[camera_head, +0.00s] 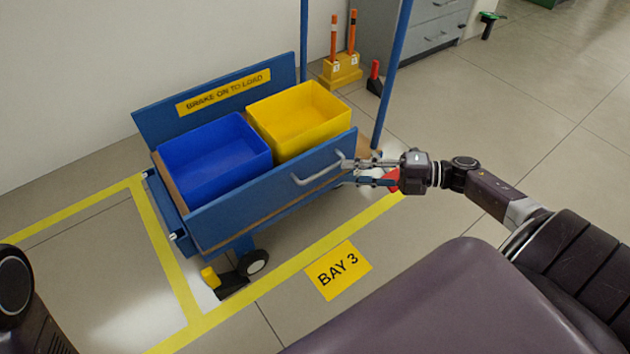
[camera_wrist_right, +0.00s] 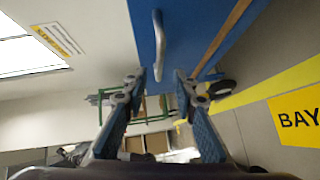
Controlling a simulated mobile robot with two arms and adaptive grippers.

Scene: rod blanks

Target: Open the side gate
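The side gate (camera_head: 270,195) is the blue panel along the near side of the blue cart, and it stands upright. A grey bar handle (camera_head: 318,174) is fixed to its outer face. My right gripper (camera_head: 350,172) is at the gate's right end, near the handle's right end, with its two fingers apart. In the right wrist view the open fingers (camera_wrist_right: 160,75) point at the blue gate (camera_wrist_right: 185,30), with the handle (camera_wrist_right: 158,40) lined up between them. I cannot tell whether they touch it. My left gripper is out of view.
A blue bin (camera_head: 215,160) and a yellow bin (camera_head: 300,120) sit on the cart. A wheel with a yellow pedal (camera_head: 209,277) is at the near left corner. Blue posts (camera_head: 392,75) rise behind. A BAY 3 sign (camera_head: 338,270) lies on clear floor in front.

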